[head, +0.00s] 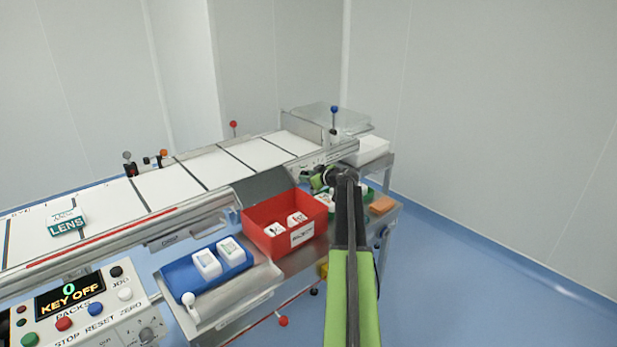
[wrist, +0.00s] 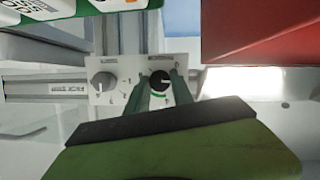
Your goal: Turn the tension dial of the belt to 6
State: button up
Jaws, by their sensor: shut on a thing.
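A white plate (wrist: 127,72) in the wrist view carries two round dials with small printed marks around them. The left one is a grey dial (wrist: 103,82), untouched. The right one is a black dial (wrist: 160,79) with a pale pointer line that seems to point right. My gripper (wrist: 160,88) has its two green fingers on either side of the black dial and is shut on it. The labels and numbers are too small to read, so I cannot tell the setting. In the head view my gripper (head: 322,181) is at the machine's far right end, and my arm hides the dials.
A red bin (head: 255,215) with white packs stands near my gripper and also shows in the wrist view (wrist: 255,30). The floor at right is clear.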

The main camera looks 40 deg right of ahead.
grip_shut()
jog(key=shift+d, duration=0.1)
jog(key=m+y, duration=0.1)
jog(key=m, duration=0.1)
jog(key=m+y, duration=0.2)
jog(key=shift+d+f+b, duration=0.2)
jog(key=shift+b, duration=0.2)
jog(key=m+t+y+b, duration=0.1)
jog(key=m, duration=0.1)
jog(key=shift+d+f+m+y+b, duration=0.1)
jog(key=shift+f+m+y+b, duration=0.05)
jog(key=shift+m+y+b, duration=0.2)
jog(key=m+y+b, duration=0.1)
jog(key=m+b, duration=0.1)
jog(key=shift+f+m+t+y, duration=0.15)
jog(key=shift+m+t+y, duration=0.1)
jog(key=shift+m+t, duration=0.1)
jog(key=m+t+b, duration=0.1)
jog(key=m+b, duration=0.1)
jog(key=m+y+b, duration=0.1)
jog(key=m+b, duration=0.1)
jog(key=shift+s+f+t+b, duration=0.1)
jog(key=shift+t+b, duration=0.2)
jog(key=shift+t, duration=0.05)
jog(key=shift+m+t+y+b, duration=0.4)
jog(key=shift+m+t+b, duration=0.2)
jog(key=shift+m+b, duration=1.2)
jog(key=shift+m+p, duration=0.3)
jog(key=shift+m, duration=0.1)
